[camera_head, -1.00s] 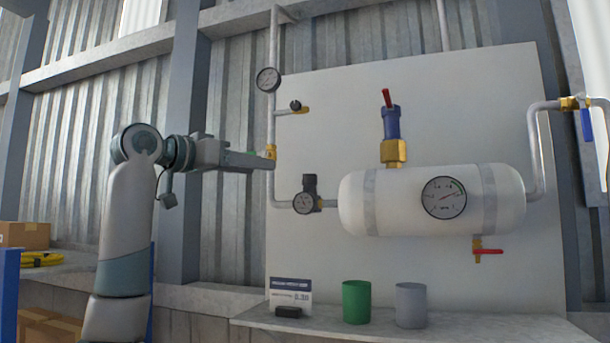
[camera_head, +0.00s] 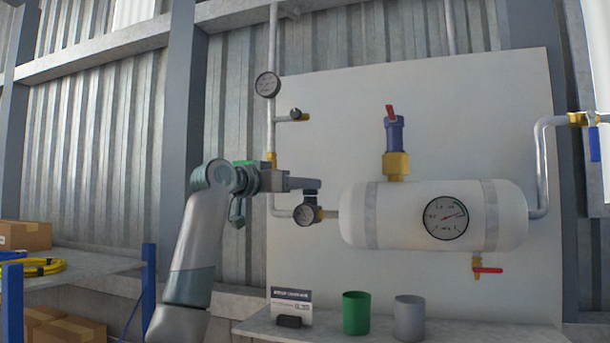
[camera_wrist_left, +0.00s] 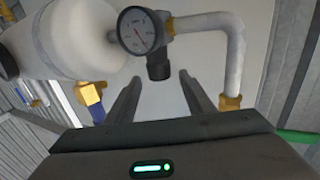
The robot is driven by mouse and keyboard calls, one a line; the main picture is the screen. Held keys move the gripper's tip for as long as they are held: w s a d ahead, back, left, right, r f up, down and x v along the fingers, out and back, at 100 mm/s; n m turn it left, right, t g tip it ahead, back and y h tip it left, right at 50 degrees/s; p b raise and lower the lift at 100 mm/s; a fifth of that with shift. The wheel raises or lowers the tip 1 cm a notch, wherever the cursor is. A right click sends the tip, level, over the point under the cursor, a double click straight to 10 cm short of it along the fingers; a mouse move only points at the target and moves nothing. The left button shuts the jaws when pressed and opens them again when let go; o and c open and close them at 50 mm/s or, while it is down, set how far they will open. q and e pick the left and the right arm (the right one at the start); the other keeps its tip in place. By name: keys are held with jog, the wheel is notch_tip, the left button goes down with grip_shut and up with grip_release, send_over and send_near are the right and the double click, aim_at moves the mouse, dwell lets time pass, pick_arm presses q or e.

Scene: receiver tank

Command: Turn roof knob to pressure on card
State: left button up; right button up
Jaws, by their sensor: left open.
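The regulator sits on the pipe left of the white tank (camera_head: 436,216). Its black knob (camera_head: 311,187) is on top, above a small round gauge (camera_head: 305,214). The pressure card (camera_head: 291,302) stands on the shelf below; its print is too small to read. My left gripper (camera_head: 300,184) is level with the knob and comes from its left. In the left wrist view the open fingers point at the black knob (camera_wrist_left: 158,68), which lies between their lines, under the gauge (camera_wrist_left: 139,31). Contact cannot be told. My right gripper is not in view.
A green cup (camera_head: 356,313) and a grey cup (camera_head: 409,317) stand on the shelf.

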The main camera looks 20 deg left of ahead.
pick_arm(q)
jog(key=shift+p+x, duration=0.3)
jog(key=shift+x, duration=0.5)
jog(key=shift+w, duration=0.15)
jog(key=shift+d, duration=0.1)
jog(key=c, duration=1)
jog(key=shift+c, duration=0.2)
